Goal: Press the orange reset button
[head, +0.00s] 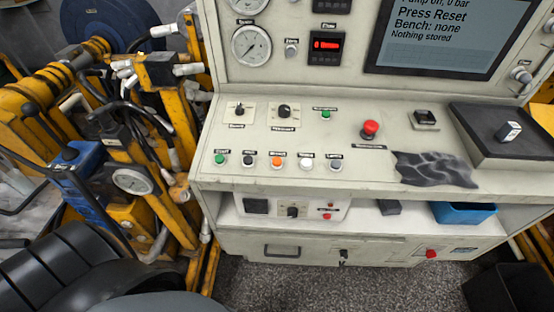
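The orange button (277,161) sits in the middle of the front row on the sloped panel of a pale control bench (365,208). A green button (219,158) and a dark button (248,159) are to its left. A white button (306,163) and a grey-blue button (335,165) are to its right. Nothing covers the orange button. The small labels are too blurred to read surely. The screen (455,35) shows "Press Reset", "Bench: none" and "Nothing stored". Neither of my grippers shows in the head view.
A red mushroom button (370,129) stands up to the right. A crumpled dark cloth (434,169) and a black pad (520,143) lie farther right. Yellow machinery with hoses (150,130) crowds the left side. Below are a blue bin (464,213) and grey floor.

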